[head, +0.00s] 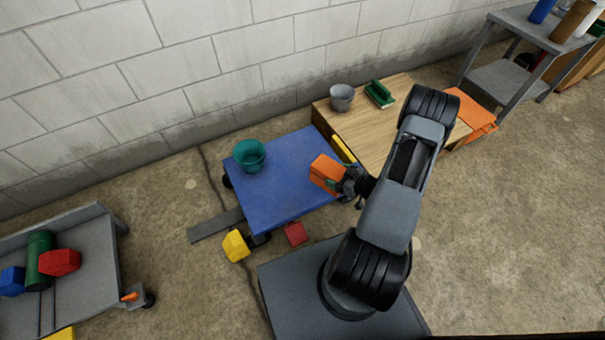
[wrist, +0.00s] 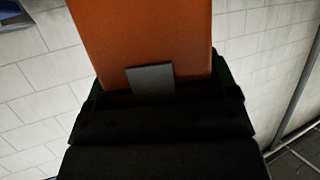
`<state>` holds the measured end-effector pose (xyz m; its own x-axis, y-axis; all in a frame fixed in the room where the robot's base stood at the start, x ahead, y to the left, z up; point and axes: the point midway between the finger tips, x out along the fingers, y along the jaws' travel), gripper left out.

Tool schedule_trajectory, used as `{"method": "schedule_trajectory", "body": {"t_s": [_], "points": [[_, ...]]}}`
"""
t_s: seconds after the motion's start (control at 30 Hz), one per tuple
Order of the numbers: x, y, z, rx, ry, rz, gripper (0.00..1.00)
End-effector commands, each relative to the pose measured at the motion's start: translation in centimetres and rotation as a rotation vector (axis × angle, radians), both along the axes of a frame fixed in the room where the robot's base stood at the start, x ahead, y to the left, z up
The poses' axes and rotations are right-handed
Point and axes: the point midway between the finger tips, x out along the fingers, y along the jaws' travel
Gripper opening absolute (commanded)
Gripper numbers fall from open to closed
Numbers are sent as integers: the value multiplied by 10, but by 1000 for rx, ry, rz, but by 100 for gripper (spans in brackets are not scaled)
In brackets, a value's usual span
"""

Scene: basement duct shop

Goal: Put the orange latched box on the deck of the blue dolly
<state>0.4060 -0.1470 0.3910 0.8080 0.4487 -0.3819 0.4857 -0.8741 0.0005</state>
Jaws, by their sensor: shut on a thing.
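My gripper (head: 350,182) is shut on the orange latched box (head: 325,172). In the head view the box shows over the right part of the blue dolly's deck (head: 290,197); I cannot tell whether it touches the deck. In the wrist view the orange box (wrist: 143,32) fills the upper middle, with a grey latch (wrist: 151,80) facing the camera, between the dark jaws (wrist: 155,100). A teal bucket (head: 249,156) stands on the far left part of the dolly deck.
A wooden table (head: 385,125) behind the dolly bears a grey bucket (head: 342,97) and a green item (head: 379,94). A yellow block (head: 236,246) and a red block (head: 295,233) lie on the floor before the dolly. A grey cart (head: 85,250) stands at left. The deck's front middle is clear.

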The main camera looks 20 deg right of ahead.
Motion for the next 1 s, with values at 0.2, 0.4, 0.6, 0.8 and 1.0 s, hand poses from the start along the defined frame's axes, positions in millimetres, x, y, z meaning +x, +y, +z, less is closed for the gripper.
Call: {"method": "schedule_trajectory", "body": {"t_s": [0.2,0.4,0.6,0.8,1.0], "points": [[55,14,-30,-2,-3,8,45],[86,21,-61,0,-1,3,45],[102,25,-77,0,-2,1,45],[107,25,-81,0,-1,-1,45],[114,27,-103,1,0,0,45]]}}
